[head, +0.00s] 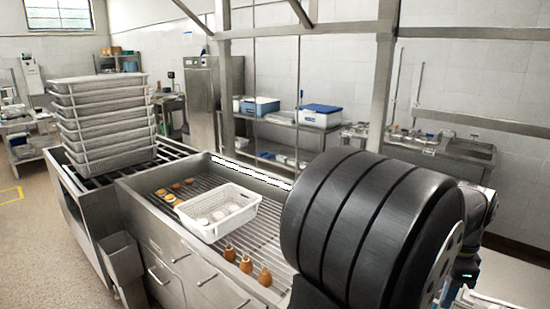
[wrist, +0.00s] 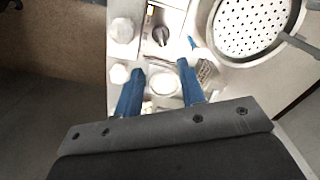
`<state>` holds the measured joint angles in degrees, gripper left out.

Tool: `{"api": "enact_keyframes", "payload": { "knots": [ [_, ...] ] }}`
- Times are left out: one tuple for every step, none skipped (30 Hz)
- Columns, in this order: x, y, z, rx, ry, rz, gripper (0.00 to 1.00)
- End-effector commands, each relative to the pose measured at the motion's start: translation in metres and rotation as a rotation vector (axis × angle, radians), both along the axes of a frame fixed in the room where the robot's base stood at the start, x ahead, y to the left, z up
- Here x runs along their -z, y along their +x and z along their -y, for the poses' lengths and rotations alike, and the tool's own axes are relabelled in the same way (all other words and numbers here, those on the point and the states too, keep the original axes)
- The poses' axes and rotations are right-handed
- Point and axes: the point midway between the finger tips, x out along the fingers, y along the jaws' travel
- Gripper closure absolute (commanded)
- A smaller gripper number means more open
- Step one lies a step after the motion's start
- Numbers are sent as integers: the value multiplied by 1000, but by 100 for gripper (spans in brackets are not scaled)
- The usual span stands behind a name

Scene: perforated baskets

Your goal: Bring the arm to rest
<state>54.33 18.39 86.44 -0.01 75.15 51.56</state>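My gripper (wrist: 160,68) shows in the wrist view with its two blue fingers apart. Nothing is held between the fingertips. Small white items, one of them a round white piece (wrist: 164,86), show between and beyond the fingers on a pale surface. In the head view I cannot make out the fingers. A large black ribbed cylinder (head: 365,225) fills the right foreground there, and part of an arm joint shows behind it.
A white perforated basket (head: 207,232) holding pale round pieces sits on a slatted metal bed, with several orange-brown items beside it. Stacked white baskets (head: 105,125) stand at left. In the wrist view, a perforated round basin (wrist: 250,25) lies at upper right.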

Motion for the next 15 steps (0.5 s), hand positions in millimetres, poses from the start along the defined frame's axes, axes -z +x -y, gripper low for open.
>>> {"api": "enact_keyframes", "payload": {
  "knots": [
    [11,0,-1,0,4,-2,64],
    [18,0,-1,0,3,-2,64],
    [26,0,0,0,4,-3,64],
    [32,0,0,0,4,-2,64],
    [38,-1,-1,0,4,-3,64],
    [46,0,0,0,3,-2,64],
    [52,0,-1,0,4,-2,64],
    [58,0,-1,0,4,-2,64],
    [66,0,-1,0,4,-3,64],
    [72,0,0,0,4,-2,64],
    [78,0,-1,0,4,-2,64],
    [86,-1,-1,0,4,-3,64],
    [92,0,-1,0,4,-3,64],
    [97,0,0,-1,3,-2,64],
    [103,0,-1,-1,3,-2,64]
  ]
}}
